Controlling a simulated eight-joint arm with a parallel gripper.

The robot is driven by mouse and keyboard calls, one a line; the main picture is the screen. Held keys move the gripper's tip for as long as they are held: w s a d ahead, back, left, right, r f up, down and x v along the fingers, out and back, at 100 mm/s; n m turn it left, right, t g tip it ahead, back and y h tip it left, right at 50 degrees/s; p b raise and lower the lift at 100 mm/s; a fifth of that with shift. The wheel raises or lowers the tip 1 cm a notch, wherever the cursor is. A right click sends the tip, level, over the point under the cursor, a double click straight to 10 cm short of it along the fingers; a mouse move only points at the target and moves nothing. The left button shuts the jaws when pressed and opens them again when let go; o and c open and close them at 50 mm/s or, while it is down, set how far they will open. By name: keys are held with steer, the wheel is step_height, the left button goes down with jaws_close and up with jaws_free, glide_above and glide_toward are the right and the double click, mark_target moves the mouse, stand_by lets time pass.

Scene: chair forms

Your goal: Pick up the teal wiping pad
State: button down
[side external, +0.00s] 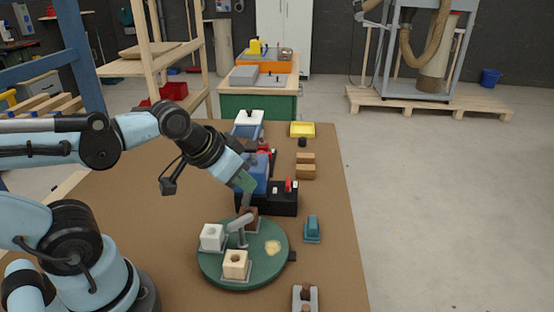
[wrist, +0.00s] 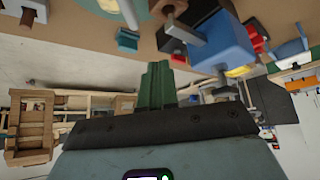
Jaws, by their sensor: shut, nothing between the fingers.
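In the wrist view a small teal block (wrist: 127,40) near the table edge looks like the same pad. My gripper (side external: 246,183) is above the table, up and left of the pad and well apart from it, near the blue and black blocks. Its green fingers (wrist: 155,84) are together and empty in the wrist view.
The green turntable (side external: 268,270) carries a white block, a cream block and a grey lever. A black box (side external: 283,201) and a blue block stand behind the pad. A grey holder (side external: 312,300) with brown pegs is in front. The table right of the pad is clear to its edge.

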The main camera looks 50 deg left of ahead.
stand_by(0.3)
steer(key=shift+c, duration=1.8)
jaws_free()
steer(key=m+g+h, duration=0.1)
steer(key=m+g, duration=0.5)
steer(key=m, duration=0.3)
glide_toward(313, 221)
step_height(313, 221, down, 5)
steer(key=shift+d+f, duration=0.15)
steer(key=shift+w+d+f, duration=0.1)
steer(key=shift+w+f, duration=0.05)
steer(key=shift+f, duration=0.7)
steer(key=shift+w+d+f, duration=0.1)
steer(key=shift+w+f, duration=0.1)
steer(key=shift+f, duration=0.7)
steer(key=shift+w+d+f, duration=0.1)
steer(key=shift+w+f, duration=0.05)
steer(key=shift+f, duration=0.7)
